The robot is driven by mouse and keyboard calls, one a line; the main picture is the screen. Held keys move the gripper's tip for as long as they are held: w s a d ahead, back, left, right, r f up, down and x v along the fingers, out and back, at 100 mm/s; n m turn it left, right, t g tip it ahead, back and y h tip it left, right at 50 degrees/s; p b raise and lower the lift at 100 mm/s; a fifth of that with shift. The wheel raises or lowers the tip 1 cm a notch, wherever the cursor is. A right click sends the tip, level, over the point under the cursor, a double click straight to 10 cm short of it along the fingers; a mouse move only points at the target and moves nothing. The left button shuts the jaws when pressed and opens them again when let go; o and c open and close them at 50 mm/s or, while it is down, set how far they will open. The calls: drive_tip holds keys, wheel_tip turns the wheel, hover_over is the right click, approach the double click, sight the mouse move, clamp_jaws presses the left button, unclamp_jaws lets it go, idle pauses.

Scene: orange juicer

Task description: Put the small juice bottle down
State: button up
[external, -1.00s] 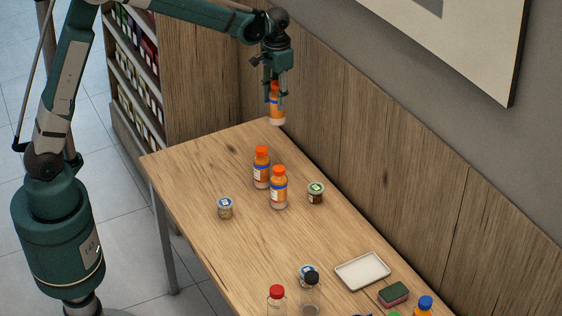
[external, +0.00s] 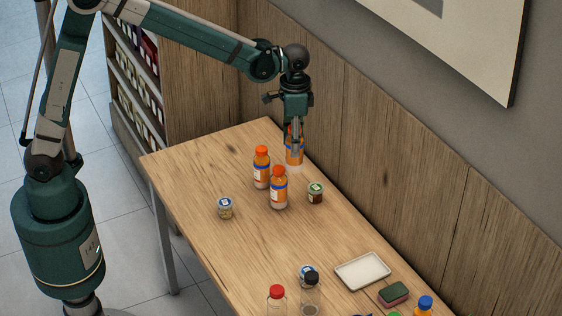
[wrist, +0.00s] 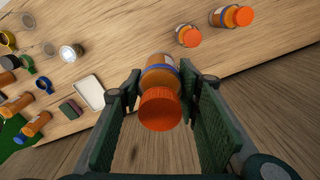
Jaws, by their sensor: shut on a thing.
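My gripper (external: 295,137) points down over the far part of the table, near the wooden wall. It is shut on a small juice bottle (external: 295,158) with orange juice, a blue-edged label and an orange cap. The bottle hangs upright between the fingers; its cap is partly hidden by them in the external view. I cannot tell whether its base touches the table (external: 190,165). In the wrist view the held bottle (wrist: 160,82) shows cap-first between the two finger pads.
Two similar juice bottles stand just left of the held one, a back one (external: 261,168) and a front one (external: 279,188). A white tray (external: 362,271) and sponge (external: 393,295) lie nearer.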

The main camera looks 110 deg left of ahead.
sight(294, 172)
drive_tip(key=shift+w+d+f, duration=0.15)
drive_tip(key=shift+d+f, duration=0.15)
drive_tip(key=shift+d, duration=0.2)
drive_tip(key=shift+w+d+f, duration=0.15)
drive_tip(key=shift+d+f, duration=0.15)
drive_tip(key=shift+d, duration=0.15)
wheel_tip(294, 172, down, 9)
drive_tip(key=shift+a+r, duration=0.1)
drive_tip(key=shift+f, duration=0.5)
drive_tip(key=shift+f, duration=0.15)
drive_tip(key=shift+f+b, duration=0.3)
drive_tip(key=shift+f, duration=2.7)
drive_tip(key=shift+f, duration=1.85)
drive_tip(key=shift+f+b, duration=0.2)
drive_tip(key=shift+b, duration=0.15)
